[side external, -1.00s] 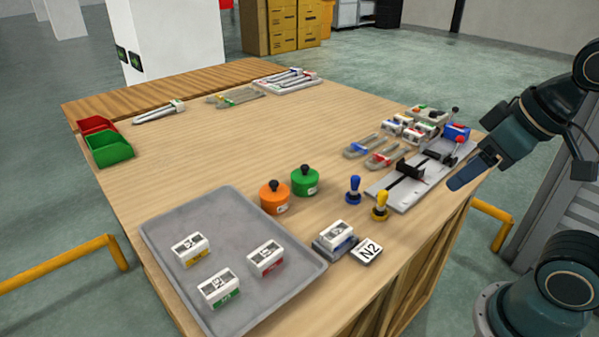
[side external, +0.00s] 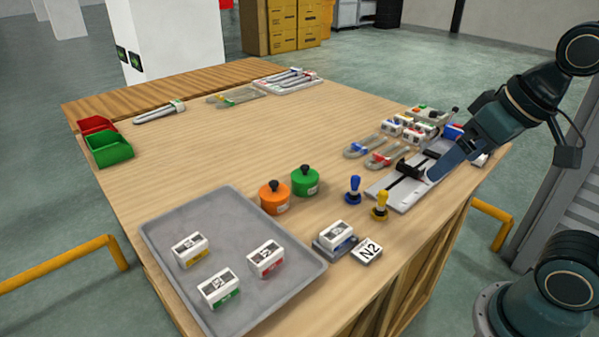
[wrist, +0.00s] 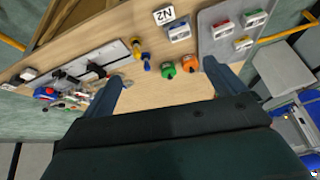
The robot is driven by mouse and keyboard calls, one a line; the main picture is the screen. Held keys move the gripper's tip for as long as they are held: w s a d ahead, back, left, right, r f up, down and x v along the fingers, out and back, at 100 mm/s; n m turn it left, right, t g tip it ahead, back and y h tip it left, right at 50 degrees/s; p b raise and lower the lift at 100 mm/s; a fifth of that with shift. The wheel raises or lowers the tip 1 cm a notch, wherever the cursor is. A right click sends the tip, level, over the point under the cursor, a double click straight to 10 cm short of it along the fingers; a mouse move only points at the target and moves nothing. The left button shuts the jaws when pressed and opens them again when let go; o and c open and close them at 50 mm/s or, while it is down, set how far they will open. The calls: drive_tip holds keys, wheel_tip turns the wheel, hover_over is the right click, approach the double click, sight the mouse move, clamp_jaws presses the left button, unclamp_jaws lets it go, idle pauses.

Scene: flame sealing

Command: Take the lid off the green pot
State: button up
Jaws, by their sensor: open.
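The green pot (side external: 305,183) stands on the wooden table with its lid on; the lid has a black knob (side external: 305,169). An orange pot (side external: 273,199) with a black knob stands just left of it. In the wrist view the green pot (wrist: 168,70) and the orange pot (wrist: 188,67) show beyond my fingers. My gripper (side external: 436,176) hangs over the grey rail fixture at the right, well apart from the green pot. In the wrist view my gripper (wrist: 170,85) has its two blue fingers wide apart, with nothing between them.
A blue stamp (side external: 354,190) and a yellow stamp (side external: 380,207) stand between the pots and the grey rail fixture (side external: 400,196). A grey tray (side external: 225,230) with three white blocks lies at front left.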

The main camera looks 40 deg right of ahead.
drive_tip(key=w+r+m, duration=0.2)
drive_tip(key=w+m, duration=0.4)
drive_tip(key=w, duration=0.3)
drive_tip(key=m+g+y, duration=0.2)
drive_tip(key=m+y, duration=0.1)
drive_tip(key=m, duration=1.7)
hover_over(304, 166)
drive_tip(key=s+d, duration=0.3)
drive_tip(key=d, duration=0.1)
wheel_tip(304, 166, down, 11)
drive_tip(key=shift+s, duration=0.2)
drive_tip(key=shift+a, duration=0.1)
drive_tip(key=x, duration=0.8)
drive_tip(key=shift+s+a+f, duration=0.1)
drive_tip(key=shift+a+f, duration=0.05)
drive_tip(key=shift+f, duration=0.15)
